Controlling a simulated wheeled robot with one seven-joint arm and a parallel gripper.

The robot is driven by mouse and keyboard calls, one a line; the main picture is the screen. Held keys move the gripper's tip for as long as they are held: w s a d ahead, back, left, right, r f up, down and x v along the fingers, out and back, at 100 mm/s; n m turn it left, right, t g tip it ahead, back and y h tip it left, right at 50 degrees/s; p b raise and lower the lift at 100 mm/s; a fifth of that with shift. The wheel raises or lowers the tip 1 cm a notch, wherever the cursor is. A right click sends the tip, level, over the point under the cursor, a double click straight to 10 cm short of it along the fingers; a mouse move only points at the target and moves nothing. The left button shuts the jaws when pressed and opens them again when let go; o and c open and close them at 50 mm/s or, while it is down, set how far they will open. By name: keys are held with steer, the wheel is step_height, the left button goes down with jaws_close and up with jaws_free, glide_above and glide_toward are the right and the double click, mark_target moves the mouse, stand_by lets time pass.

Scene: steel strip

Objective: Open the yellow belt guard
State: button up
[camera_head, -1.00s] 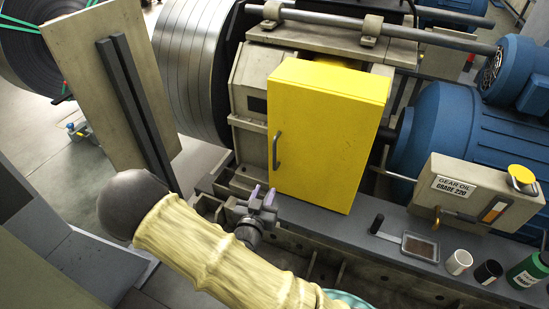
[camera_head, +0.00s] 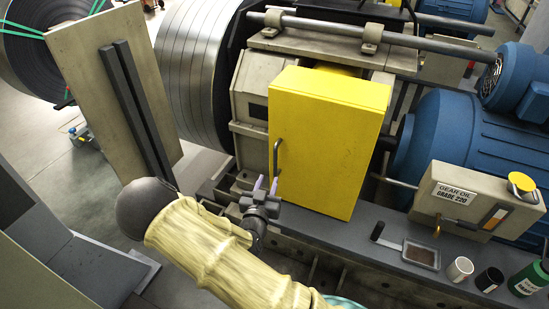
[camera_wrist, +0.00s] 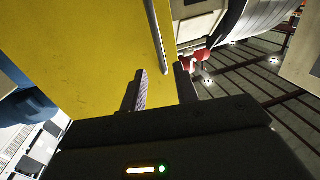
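The yellow belt guard (camera_head: 325,140) is a box-shaped cover with its front face closed against the grey machine housing. Its dark bar handle (camera_head: 277,158) stands upright near the left edge of the face. My gripper (camera_head: 266,184) is just below the handle's lower end, fingers pointing up. In the wrist view, the yellow face (camera_wrist: 85,50) fills the left side, and the handle (camera_wrist: 157,38) runs down towards the gap between the fingertips of my gripper (camera_wrist: 160,78). The fingers are apart with nothing between them. I cannot tell whether they touch the handle.
A steel coil (camera_head: 195,75) and a beige panel (camera_head: 115,90) stand left of the guard. The ledge below holds a shallow tray (camera_head: 421,254), a white cup (camera_head: 459,269), a black cup (camera_head: 489,279) and a green bottle (camera_head: 528,277). A gear oil box (camera_head: 475,200) and blue motor (camera_head: 450,150) are right.

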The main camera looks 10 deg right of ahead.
mark_target(275, 161)
steer(key=p+x, duration=0.1)
steer(key=x, duration=1)
steer(key=shift+d+p, duration=0.1)
steer(key=shift+p, duration=0.2)
steer(key=shift+c, duration=0.2)
jaws_close()
